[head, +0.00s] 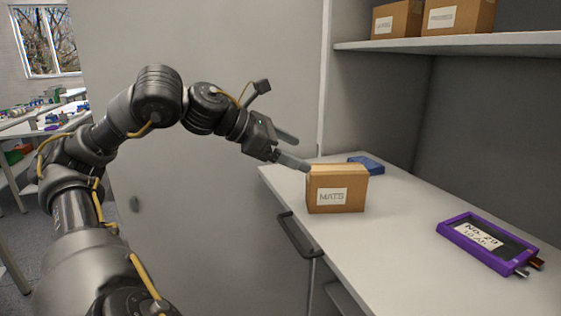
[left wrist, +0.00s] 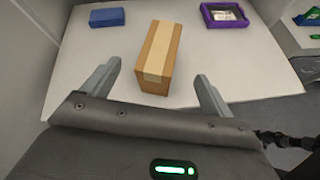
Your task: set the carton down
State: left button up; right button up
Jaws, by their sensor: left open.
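The carton (head: 337,190) is a small brown box with a white label reading MATS. It stands upright on the white counter (head: 400,230), near the front left corner. In the left wrist view the carton (left wrist: 160,55) lies just beyond and between the fingers, with a gap on each side. My left gripper (head: 300,155) is open, its fingers pointing at the carton. In the left wrist view the left gripper (left wrist: 158,85) holds nothing. My right gripper is not in view.
A purple-framed device (head: 487,243) with a handwritten label lies on the counter to the right. A blue box (head: 367,163) lies behind the carton. A shelf (head: 460,42) above carries two cartons. A dark handle (head: 298,238) juts from the counter's front.

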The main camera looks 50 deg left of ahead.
pick_arm(q)
jog(key=shift+b+v, duration=0.35)
jog(key=shift+v, duration=1.05)
jog(key=shift+d, duration=0.1)
